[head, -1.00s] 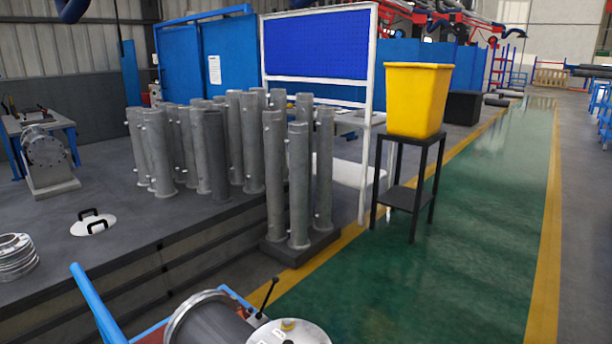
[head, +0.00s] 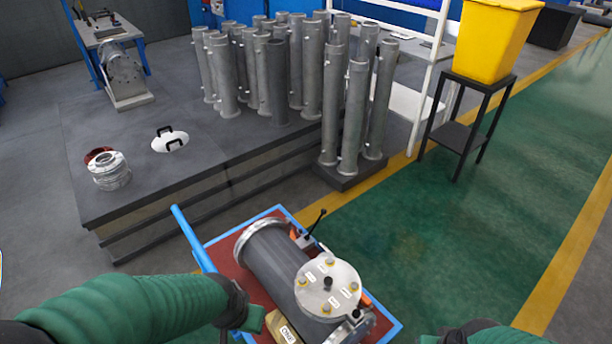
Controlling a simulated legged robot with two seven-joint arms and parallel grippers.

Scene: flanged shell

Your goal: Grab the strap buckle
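A grey flanged shell (head: 272,262) lies on the red-topped cart with blue rails (head: 222,245). A round pale cover with yellow-capped bolts (head: 328,287) sits at its right end. A black lever (head: 316,222) rises from a small grey and orange fitting (head: 302,240) behind the shell; this looks like the strap buckle, but it is too small to be sure. My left arm, in a green sleeve, reaches in to the cart's near left edge. Its gripper (head: 254,319) is near the shell's front side, away from the lever, its fingers unclear. My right arm's sleeve shows at the bottom edge; its gripper is not visible.
A yellowish labelled block (head: 284,331) is at the cart's front. Several upright grey pipes (head: 278,85) stand behind on a dark platform (head: 205,170). A yellow bin (head: 495,40) stands on a black stand (head: 455,137). The green floor (head: 440,235) at right is clear.

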